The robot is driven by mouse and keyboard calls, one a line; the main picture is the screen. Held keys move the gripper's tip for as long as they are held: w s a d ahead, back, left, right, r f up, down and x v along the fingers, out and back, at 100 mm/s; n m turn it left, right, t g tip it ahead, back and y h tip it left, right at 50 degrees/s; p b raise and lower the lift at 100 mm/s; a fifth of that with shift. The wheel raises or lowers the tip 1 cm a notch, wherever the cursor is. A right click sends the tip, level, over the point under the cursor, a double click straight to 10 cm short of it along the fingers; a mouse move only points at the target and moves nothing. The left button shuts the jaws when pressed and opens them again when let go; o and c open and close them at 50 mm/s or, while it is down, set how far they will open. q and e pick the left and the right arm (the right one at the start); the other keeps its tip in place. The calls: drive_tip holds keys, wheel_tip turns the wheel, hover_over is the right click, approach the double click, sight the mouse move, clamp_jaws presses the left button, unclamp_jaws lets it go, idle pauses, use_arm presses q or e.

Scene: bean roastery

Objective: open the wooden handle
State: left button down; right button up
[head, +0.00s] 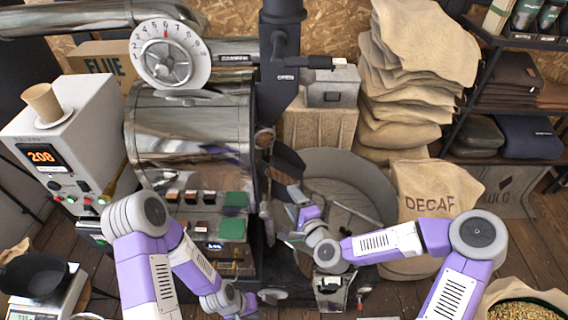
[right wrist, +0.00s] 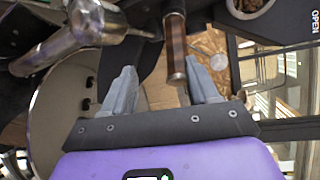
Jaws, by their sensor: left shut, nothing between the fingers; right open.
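In the right wrist view, the wooden handle (right wrist: 175,48) is a brown grip with a metal end cap. Its near end reaches between the fingertips of my right gripper (right wrist: 160,68), close to the right-hand finger. The fingers are apart and not closed on it. In the head view, my right gripper (head: 293,195) is at the front of the roaster (head: 190,130), beside its dark chute; the handle is hard to make out there. My left gripper (head: 272,295) is low in front of the roaster, shut and empty, away from the handle.
A round cooling tray (head: 375,185) lies just right of my right gripper. A metal cylinder (right wrist: 75,40) crosses the upper left of the wrist view. A DECAF sack (head: 430,190) stands right of the tray. A control box (head: 65,150) with a cup stands at left.

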sight(287, 184)
drive_tip(key=shift+m+t, duration=0.3)
drive_tip(key=shift+t, duration=0.1)
drive_tip(key=shift+w+d+r+x, duration=0.1)
drive_tip(key=shift+r+x, duration=0.2)
drive_tip(key=shift+x, duration=1)
drive_tip(key=shift+w+d+r+x, duration=0.1)
drive_tip(key=shift+r+x, duration=0.2)
drive_tip(key=shift+x, duration=1)
drive_tip(key=shift+w+d+r+x, duration=0.1)
drive_tip(key=shift+r+x, duration=0.2)
drive_tip(key=shift+x, duration=1.05)
drive_tip(key=shift+s, duration=0.1)
clamp_jaws()
